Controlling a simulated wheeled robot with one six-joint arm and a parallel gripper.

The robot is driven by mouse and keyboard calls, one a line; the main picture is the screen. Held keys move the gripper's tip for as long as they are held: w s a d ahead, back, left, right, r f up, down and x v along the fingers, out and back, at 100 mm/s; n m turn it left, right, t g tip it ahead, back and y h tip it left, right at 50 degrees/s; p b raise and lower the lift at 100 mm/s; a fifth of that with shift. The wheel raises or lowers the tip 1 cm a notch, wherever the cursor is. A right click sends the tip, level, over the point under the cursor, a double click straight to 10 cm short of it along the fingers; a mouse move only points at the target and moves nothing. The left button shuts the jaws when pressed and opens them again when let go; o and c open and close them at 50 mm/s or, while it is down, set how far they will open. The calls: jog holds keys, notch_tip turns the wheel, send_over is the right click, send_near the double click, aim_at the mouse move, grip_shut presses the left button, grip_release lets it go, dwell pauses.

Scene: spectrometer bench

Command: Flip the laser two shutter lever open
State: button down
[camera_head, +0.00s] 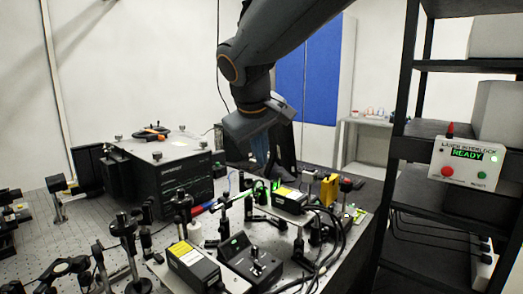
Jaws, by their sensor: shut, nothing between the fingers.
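Two dark laser boxes with yellow labels are on the bench: one laser box (293,201) at the middle right, with green light at its left end, and another laser box (194,266) at the front. I cannot read which is laser two. A small black control box (250,262) with a knob or lever on top and a small green display stands beside the front laser box. No shutter lever is clear enough to tell its position. My gripper (260,156) points down above and behind the middle-right laser box, shut and empty, apart from both boxes.
A large black spectrometer box (171,176) with an orange-handled tool (155,131) on top stands at the left. Several optic posts and cables crowd the bench (80,232). A dark shelf rack (398,150) with an interlock panel reading READY (467,163) stands at the right.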

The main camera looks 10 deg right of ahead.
jog(key=w+d+f, duration=0.1)
jog(key=f, duration=0.1)
jog(key=w+d+f+p, duration=0.1)
jog(key=w+d+f, duration=0.2)
jog(key=shift+w+f+p, duration=0.1)
jog(key=shift+f+p, duration=0.2)
jog(key=shift+p, duration=0.1)
jog(key=shift+w+d+f, duration=0.15)
jog(key=shift+w+d, duration=0.15)
jog(key=shift+d, duration=0.15)
